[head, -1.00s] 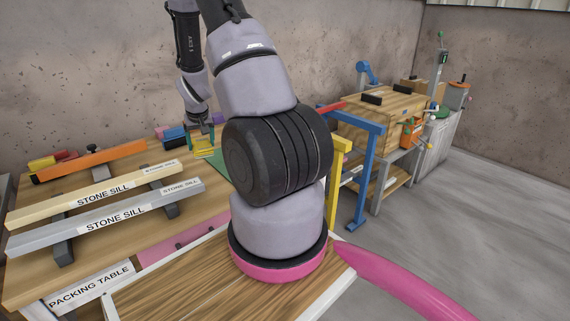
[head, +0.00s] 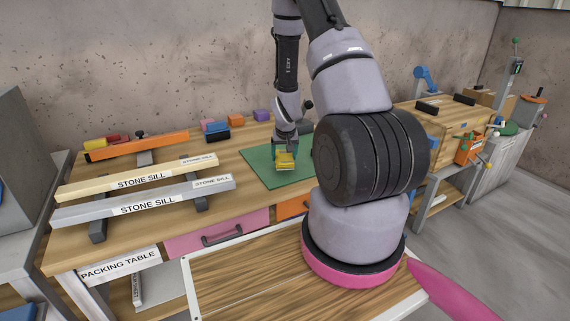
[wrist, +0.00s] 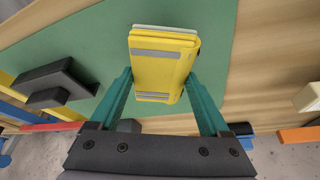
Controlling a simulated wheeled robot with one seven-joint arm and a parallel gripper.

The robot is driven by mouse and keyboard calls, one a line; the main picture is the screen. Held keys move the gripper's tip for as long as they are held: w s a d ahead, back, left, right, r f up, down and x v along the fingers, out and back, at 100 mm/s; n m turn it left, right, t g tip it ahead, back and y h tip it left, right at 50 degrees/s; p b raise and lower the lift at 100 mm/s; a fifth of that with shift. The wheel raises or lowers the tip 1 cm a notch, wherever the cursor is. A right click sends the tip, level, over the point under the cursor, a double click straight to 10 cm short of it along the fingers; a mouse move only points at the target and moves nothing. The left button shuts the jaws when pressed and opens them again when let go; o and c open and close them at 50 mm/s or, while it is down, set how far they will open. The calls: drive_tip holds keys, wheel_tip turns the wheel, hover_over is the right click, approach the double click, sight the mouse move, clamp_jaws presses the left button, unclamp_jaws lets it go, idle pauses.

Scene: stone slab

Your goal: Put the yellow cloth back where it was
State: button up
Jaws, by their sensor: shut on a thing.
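The yellow cloth (wrist: 163,63) is a folded pad with grey stripes and a pale layer along its far edge. In the wrist view it lies between the teal fingers of my gripper (wrist: 163,92), which is shut on it. In the head view my gripper (head: 285,152) points down with the cloth (head: 285,164) below its tips, over the green mat (head: 258,168) on the packing table. I cannot tell whether the cloth touches the mat. The mat's right side is hidden behind my arm.
Two stone sills (head: 140,181) and an orange bar (head: 135,147) lie left of the mat. Small coloured blocks, including a purple one (head: 262,115), stand along the table's back. A dark block (wrist: 58,82) shows beside the gripper in the wrist view. The mat's visible left part is clear.

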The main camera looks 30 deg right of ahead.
sight(284, 158)
drive_tip(key=shift+f, duration=1.65)
drive_tip(key=shift+f, duration=0.2)
drive_tip(key=o, duration=1.3)
drive_tip(key=shift+r, duration=0.15)
